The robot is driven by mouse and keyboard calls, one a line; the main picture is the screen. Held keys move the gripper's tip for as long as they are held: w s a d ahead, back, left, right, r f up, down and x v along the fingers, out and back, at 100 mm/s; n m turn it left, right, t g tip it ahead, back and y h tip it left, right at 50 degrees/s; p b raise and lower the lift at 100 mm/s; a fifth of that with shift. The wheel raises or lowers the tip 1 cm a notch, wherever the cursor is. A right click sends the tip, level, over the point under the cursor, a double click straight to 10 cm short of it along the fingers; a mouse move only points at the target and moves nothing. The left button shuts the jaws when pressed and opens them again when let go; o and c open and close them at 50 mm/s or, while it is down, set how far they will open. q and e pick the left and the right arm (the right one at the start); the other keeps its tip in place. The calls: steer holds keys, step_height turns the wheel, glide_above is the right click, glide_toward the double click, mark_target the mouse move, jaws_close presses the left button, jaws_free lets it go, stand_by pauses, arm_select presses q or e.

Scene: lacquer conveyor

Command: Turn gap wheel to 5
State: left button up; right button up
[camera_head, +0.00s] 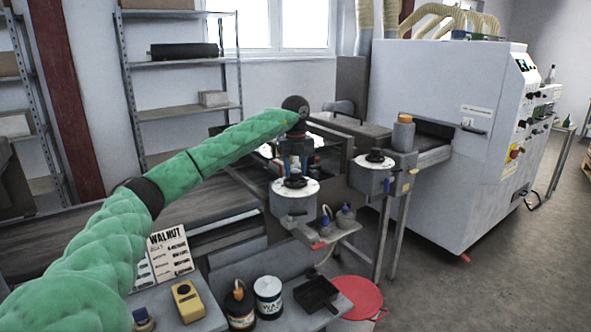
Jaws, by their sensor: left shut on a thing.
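My left gripper (294,169) points straight down at the end of my green-sleeved arm, over the front of the coating machine. It is shut on the dark knob of a hand wheel (294,182) that sits on a white round dial (311,189) atop a grey cylindrical housing (294,206). The fingers partly hide the knob. The dial's marks are too small to read. A second dark wheel (375,156) on a similar white dial stands to the right, untouched. I cannot tell from labels which is the gap wheel. My right gripper is not in view.
A card reading WALNUT (170,252) stands at the lower front, near a yellow device (187,300), a dark bottle (239,305), a white-labelled can (268,295) and a black tray (316,293). A red round lid (358,297) lies lower right. A large grey oven (450,120) stands behind.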

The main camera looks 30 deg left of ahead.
mark_target(295, 171)
arm_select(q)
steer(key=shift+r, duration=0.15)
steer(key=o, duration=1)
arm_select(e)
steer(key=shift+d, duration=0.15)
arm_select(q)
step_height(295, 171, up, 6)
steer(key=shift+w+r+b, duration=0.1)
steer(key=shift+b, duration=0.7)
steer(key=shift+r, duration=0.7)
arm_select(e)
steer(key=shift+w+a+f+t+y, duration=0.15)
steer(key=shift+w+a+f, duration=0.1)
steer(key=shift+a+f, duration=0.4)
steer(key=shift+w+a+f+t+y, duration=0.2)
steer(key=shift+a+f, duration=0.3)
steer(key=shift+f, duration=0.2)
arm_select(q)
steer(key=shift+f, duration=0.1)
